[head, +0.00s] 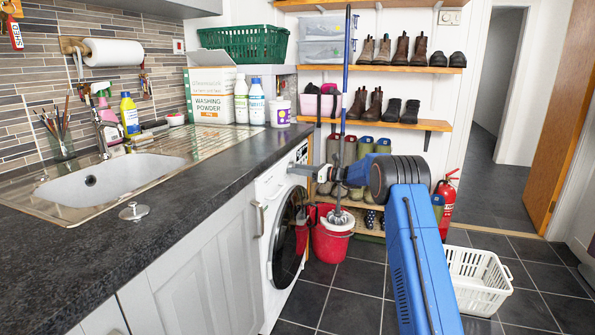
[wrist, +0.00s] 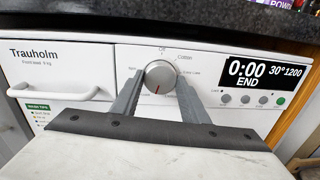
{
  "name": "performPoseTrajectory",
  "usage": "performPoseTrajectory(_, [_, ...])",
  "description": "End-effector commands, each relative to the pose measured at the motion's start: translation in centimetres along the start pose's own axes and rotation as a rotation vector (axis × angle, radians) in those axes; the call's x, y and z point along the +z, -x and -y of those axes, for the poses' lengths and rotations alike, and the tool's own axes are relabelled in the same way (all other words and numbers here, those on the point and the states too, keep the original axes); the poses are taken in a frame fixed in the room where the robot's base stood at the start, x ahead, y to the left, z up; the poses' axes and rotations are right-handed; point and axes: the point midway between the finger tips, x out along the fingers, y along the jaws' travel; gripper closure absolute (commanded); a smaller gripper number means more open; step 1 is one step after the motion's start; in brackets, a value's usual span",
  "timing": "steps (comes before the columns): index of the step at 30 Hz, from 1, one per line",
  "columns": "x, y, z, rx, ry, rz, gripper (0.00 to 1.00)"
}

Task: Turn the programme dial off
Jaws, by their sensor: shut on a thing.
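The programme dial (wrist: 160,74) is a round silver knob on the white washing machine's front panel. Its red mark points down and slightly left, away from the "Off" label at the top of the dial. My gripper (wrist: 160,84) has one finger on each side of the dial and is shut on it. In the head view my gripper (head: 300,171) reaches to the upper front of the washing machine (head: 271,192), and the dial cannot be made out there.
The display (wrist: 266,71) reads 0:00 END, 30° and 1200. A detergent drawer (wrist: 60,75) is left of the dial. The dark worktop (wrist: 230,17) overhangs the panel. A red bucket (head: 330,243) and white basket (head: 475,281) stand on the floor.

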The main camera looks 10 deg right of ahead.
Motion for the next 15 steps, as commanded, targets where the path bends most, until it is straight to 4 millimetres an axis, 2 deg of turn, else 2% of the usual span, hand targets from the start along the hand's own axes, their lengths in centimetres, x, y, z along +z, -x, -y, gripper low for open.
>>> performPoseTrajectory(15, [-0.14, 0.07, 0.1, 0.004, 0.447, 0.024, 0.82])
